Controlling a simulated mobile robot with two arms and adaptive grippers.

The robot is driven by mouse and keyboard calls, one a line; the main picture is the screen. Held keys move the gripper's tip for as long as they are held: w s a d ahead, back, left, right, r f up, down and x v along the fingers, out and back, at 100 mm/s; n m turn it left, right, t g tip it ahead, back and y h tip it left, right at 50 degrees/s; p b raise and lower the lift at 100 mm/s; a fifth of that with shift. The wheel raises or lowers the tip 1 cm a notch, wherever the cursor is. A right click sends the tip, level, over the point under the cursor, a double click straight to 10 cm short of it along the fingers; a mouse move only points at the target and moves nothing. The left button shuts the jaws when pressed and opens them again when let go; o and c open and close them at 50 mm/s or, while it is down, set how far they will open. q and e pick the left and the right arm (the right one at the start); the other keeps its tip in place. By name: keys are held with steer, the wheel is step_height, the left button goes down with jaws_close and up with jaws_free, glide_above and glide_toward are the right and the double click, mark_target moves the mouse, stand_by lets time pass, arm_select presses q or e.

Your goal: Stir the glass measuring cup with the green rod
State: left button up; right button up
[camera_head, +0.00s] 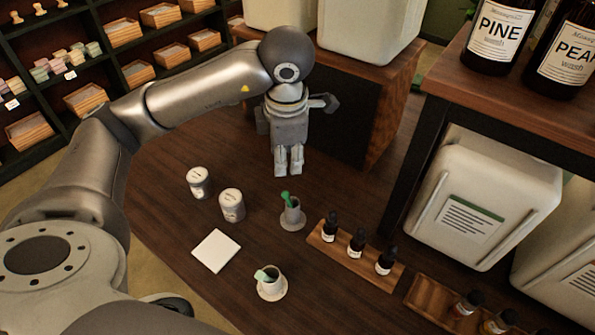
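A small grey cup (294,215) stands upright on a round pale base on the dark wooden table, with a green rod (285,197) sticking up out of it. A second small cup (271,286) stands nearer on a pale saucer, with a short green piece (263,276) leaning at its rim. I cannot tell from here which is the glass measuring cup. My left gripper (289,170) points down behind the first cup, apart from the green rod. Its two fingers look close together with nothing visible between them. My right gripper is out of view.
Two lidded tins (231,206) and a white square tile (216,251) lie left of the cups. A wooden tray (329,253) with three dark dropper bottles stands right. A second tray (432,298) holds amber bottles. A shelf (520,117) with jugs and large bottles bounds the right.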

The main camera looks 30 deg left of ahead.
arm_select(q)
steer(key=b, duration=0.5)
glide_above(287, 192)
steer(key=s+d, duration=0.1)
step_height(287, 192, down, 5)
steer(key=f, duration=0.3)
steer(key=w+a+f+b, duration=0.1)
steer(key=f, duration=0.7)
steer(key=shift+w+a+f, duration=0.15)
steer(key=shift+f, duration=0.05)
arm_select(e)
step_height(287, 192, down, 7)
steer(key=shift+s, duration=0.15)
arm_select(q)
steer(key=shift+c, duration=0.3)
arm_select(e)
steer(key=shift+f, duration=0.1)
arm_select(q)
jaws_close()
steer(key=shift+r, duration=0.1)
step_height(287, 192, up, 9)
steer(key=s+p, duration=0.2)
steer(key=p, duration=0.3)
steer(key=shift+s, duration=0.25)
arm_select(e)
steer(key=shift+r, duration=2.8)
